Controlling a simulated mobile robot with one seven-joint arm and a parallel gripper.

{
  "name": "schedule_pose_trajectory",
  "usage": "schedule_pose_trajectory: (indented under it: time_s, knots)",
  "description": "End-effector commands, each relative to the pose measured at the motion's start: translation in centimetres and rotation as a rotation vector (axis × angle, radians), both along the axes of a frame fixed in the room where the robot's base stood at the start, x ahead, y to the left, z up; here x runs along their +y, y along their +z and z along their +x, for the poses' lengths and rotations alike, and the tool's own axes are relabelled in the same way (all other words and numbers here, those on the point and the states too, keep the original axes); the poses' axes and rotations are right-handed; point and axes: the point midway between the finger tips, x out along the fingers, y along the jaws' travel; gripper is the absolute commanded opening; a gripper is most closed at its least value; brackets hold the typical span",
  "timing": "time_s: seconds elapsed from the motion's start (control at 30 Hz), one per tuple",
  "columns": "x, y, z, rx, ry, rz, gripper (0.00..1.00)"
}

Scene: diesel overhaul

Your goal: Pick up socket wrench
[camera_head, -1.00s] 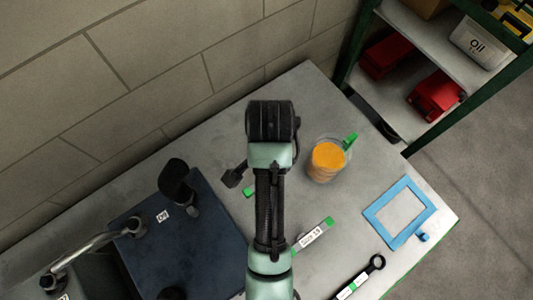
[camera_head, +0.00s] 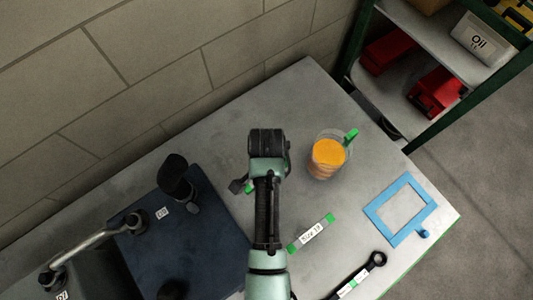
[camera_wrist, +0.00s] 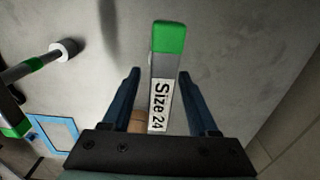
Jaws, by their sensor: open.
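In the wrist view, a grey bar tool (camera_wrist: 165,68) with a green end and a white "Size 24" label lies lengthwise between the fingers. Its lower end is hidden behind my gripper (camera_wrist: 158,74), so I cannot tell its head shape. My gripper is open, with one finger on each side of the bar and visible gaps between. Which labelled tool is the socket wrench is not clear.
In the head view, a clear jug of orange content (camera_head: 327,157) stands right of my arm. A dark blue block (camera_head: 205,245) is at left.

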Motion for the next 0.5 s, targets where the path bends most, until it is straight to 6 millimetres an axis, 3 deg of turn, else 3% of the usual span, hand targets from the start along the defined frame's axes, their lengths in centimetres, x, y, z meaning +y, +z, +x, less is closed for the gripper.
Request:
schedule_pose_trajectory:
  time_s: [0.27,0.5]
  knots:
    - [-0.01,-0.35,0.01,-0.001,0.000,0.000,0.60]
    - [-0.01,-0.32,0.00,-0.001,0.000,0.000,0.19]
